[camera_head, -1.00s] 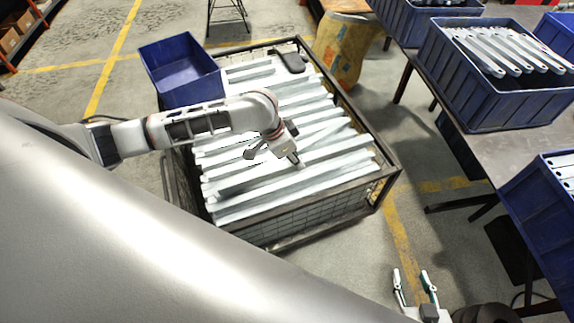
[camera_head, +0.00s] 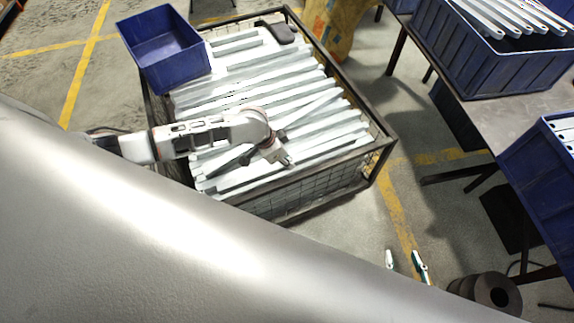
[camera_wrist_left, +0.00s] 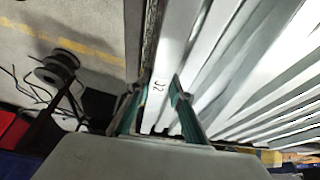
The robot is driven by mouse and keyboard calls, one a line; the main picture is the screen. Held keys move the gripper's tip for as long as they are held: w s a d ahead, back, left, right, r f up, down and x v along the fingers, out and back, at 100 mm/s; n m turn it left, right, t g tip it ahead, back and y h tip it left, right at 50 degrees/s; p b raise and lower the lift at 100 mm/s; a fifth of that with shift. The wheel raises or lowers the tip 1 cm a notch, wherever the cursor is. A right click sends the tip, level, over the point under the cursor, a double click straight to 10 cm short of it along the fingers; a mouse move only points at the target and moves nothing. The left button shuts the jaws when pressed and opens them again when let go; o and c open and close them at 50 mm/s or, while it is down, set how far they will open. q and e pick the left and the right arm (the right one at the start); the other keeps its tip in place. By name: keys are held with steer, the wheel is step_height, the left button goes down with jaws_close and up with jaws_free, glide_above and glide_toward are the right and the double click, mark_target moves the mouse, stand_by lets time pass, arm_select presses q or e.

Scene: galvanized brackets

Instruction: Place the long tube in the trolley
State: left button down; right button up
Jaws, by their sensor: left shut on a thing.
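A long pale metal tube (camera_wrist_left: 162,75) marked "02" is between the teal fingers of my left gripper (camera_wrist_left: 158,98) in the left wrist view, and the gripper is shut on it. In the head view my left gripper (camera_head: 284,157) is low over the front part of the trolley (camera_head: 384,158), a dark mesh-sided cage holding several similar tubes. Whether the held tube rests on others cannot be told. My right gripper (camera_head: 404,260) is open and empty at the lower right, its fingers apart; its base is hidden behind my body.
A dark object (camera_head: 276,32) lies at the trolley's far end. A table (camera_head: 490,120) with blue bins of brackets is at right. Floor between trolley and table is free.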

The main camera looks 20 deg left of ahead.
arm_select(q)
step_height(320, 180, down, 3)
steer(key=shift+f+b, duration=0.15)
steer(key=shift+b, duration=0.25)
steer(key=c, duration=2.1)
jaws_free()
